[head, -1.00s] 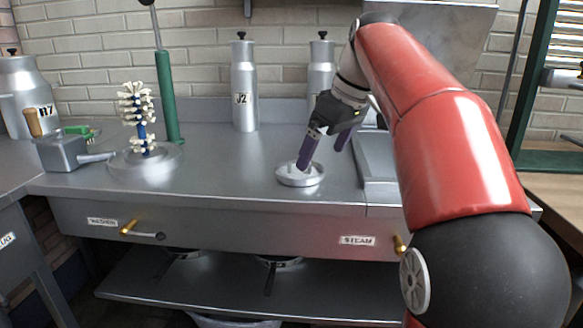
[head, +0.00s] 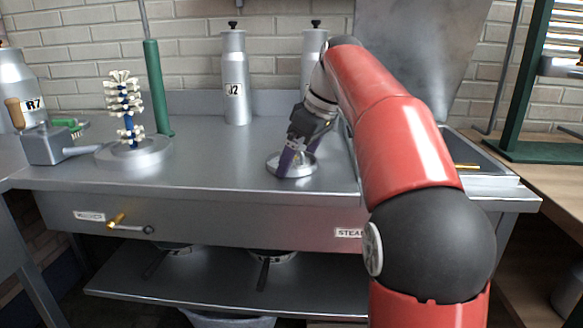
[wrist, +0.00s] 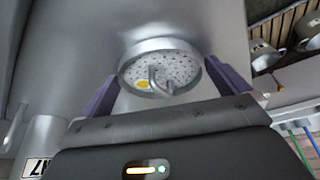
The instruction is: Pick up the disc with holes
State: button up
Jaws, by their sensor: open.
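The disc with holes (wrist: 185,66) is a pale, speckled round plate inside a shallow metal rim, with a bent metal handle (wrist: 156,82) on it and a yellow spot at one side. In the head view the disc (head: 279,164) sits on the steel counter, partly hidden by my gripper. My gripper (head: 296,162) is open and tilted down over it. In the wrist view the purple fingers of my gripper (wrist: 162,78) stand apart to the left and right of the rim and handle. Whether a finger touches the disc I cannot tell.
A can marked J2 (head: 236,80) and another can (head: 313,45) stand behind. A brush stand (head: 127,115), a green-handled post (head: 158,90) and a grey box with a handle (head: 48,147) stand at left. The counter's middle is clear.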

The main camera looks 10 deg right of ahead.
jog(key=c, duration=0.7)
jog(key=shift+r, duration=0.1)
